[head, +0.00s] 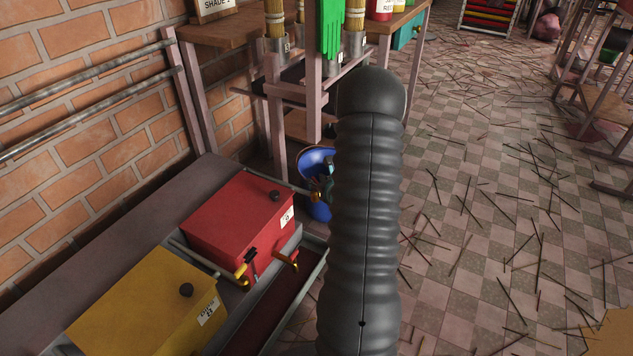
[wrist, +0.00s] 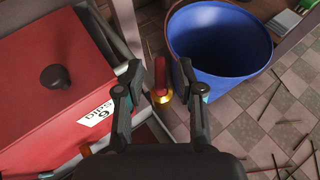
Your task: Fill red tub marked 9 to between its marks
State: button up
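The red tub (head: 240,222) is a closed box with a black lid knob, on the bench at left. Its white label (wrist: 97,113) appears upside down in the wrist view and seems to read 9. My gripper (wrist: 160,82) is open at the tub's far corner, fingers pointing toward the blue bucket. A yellow and red fitting (wrist: 161,80) shows between the fingers, with gaps visible on both sides. In the head view my gripper (head: 318,188) is small and partly hidden by my arm. The tub's liquid level and marks are not visible.
A blue bucket (wrist: 222,38) stands on the floor beyond the gripper. A yellow tub (head: 145,305) sits nearer, beside the red one. Handles (head: 247,266) stick out at the red tub's front, above a long trough (head: 270,312). Sticks litter the tiled floor at right.

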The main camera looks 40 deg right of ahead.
jog(key=v, duration=1.1)
jog(key=shift+s, duration=0.3)
jog(key=s+a+r+n+g+y+p, duration=0.1)
jog(key=s+a+r+n+g+y, duration=0.15)
jog(key=a+n, duration=0.5)
jog(key=s+a+r+n+g+y, duration=0.2)
jog(key=s+a+n+g+y, duration=0.15)
jog(key=a+n, duration=0.35)
jog(key=s+a+r+n+g+y+p, duration=0.1)
jog(key=s+a+r+n+g+y, duration=0.1)
jog(key=a+n+y, duration=0.5)
jog(key=s+a+r+n+h+p, duration=0.1)
jog(key=s+a+r+n+h, duration=0.2)
jog(key=r, duration=0.4)
jog(key=s+a+r+n+h+p, duration=0.2)
jog(key=s+a+r+n+h, duration=0.1)
jog(key=r+n, duration=0.5)
jog(key=s+a+r+n+h+p, duration=0.1)
jog(key=s+a+r+n+h, duration=0.3)
jog(key=a+r+n, duration=0.2)
jog(key=shift+s+r+t, duration=0.2)
jog(key=shift+r+t, duration=0.1)
jog(key=shift+r, duration=0.5)
